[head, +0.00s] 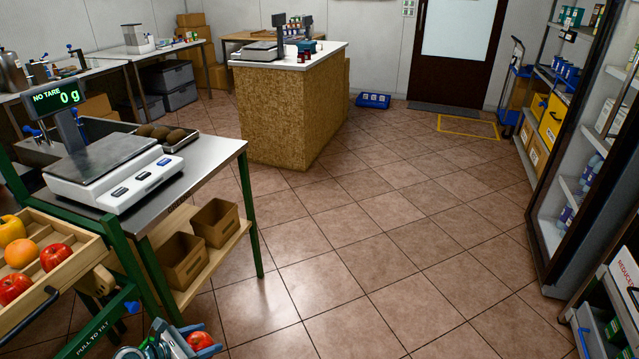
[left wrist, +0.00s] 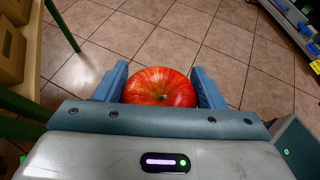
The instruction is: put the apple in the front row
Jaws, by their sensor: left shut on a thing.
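My left gripper (head: 183,344) is at the bottom edge of the head view, right of the tilted wooden tray. It is shut on a red apple (head: 200,341), held above the floor. In the left wrist view the apple (left wrist: 160,87) sits between the two blue fingers, its stem side facing the camera. The wooden tray (head: 62,291) at the left edge holds a yellow pepper (head: 11,230), an orange fruit (head: 20,253) and red round produce (head: 55,257). The tray is cut off by the picture edge, so its rows are only partly visible. My right gripper is not in view.
A green-legged steel table (head: 205,153) with a scale (head: 113,172) reading 0 g stands behind the tray. A wood-chip counter (head: 292,117) stands farther back. Glass-door shelving lines the right. The middle floor is clear.

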